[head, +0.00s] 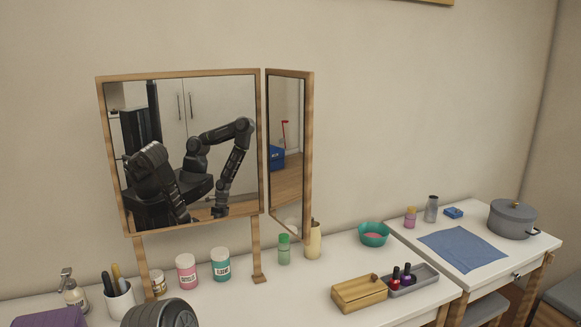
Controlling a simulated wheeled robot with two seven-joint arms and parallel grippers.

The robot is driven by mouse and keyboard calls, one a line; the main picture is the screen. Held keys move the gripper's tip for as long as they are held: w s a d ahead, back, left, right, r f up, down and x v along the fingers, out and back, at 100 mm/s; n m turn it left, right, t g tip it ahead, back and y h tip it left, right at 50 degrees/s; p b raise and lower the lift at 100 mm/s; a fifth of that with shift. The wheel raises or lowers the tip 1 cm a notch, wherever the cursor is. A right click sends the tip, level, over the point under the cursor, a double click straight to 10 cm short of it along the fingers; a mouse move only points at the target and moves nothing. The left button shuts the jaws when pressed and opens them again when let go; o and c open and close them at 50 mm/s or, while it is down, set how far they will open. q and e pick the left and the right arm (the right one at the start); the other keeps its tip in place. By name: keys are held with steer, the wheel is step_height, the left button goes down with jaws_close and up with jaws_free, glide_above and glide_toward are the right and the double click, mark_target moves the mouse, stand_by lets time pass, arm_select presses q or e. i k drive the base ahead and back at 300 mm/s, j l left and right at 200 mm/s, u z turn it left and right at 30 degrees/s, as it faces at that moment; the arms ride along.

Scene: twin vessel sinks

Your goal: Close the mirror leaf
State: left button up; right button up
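The mirror has a wood-framed main panel (178,226) standing on wooden legs on the white table. A narrower wood-framed mirror leaf (288,150) stands along its right side, angled out from the main panel, its glass facing left. The main panel reflects my dark body and arms. The leaf reflects a wooden floor and a blue object. Neither of my grippers shows directly in the head view. A dark rounded piece, apparently part of my arm, shows at the bottom edge, left of centre.
A green bottle (284,250) and a tan bottle (313,241) stand below the leaf. Jars (187,272) stand under the main panel. A wooden box (358,293), grey tray (425,281) and teal bowl (373,235) are to the right. A second table holds a pot (512,222).

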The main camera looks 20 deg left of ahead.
mark_target(289, 93)
steer(key=i+l+u, duration=0.1)
steer(key=u, duration=0.95)
steer(key=l+u, duration=0.4)
steer(key=l, duration=0.2)
steer(key=l+u, duration=0.35)
steer(key=l, duration=0.3)
steer(key=k+l+u, duration=0.15)
steer(key=l+u, duration=0.25)
steer(key=l, duration=0.15)
steer(key=k+l, duration=0.1)
steer(key=l, duration=0.3)
steer(key=k+l, duration=0.1)
steer(key=l, duration=0.25)
steer(key=k+l, duration=0.1)
steer(key=l, duration=0.3)
steer(key=k+l, duration=0.1)
steer(key=l, duration=0.25)
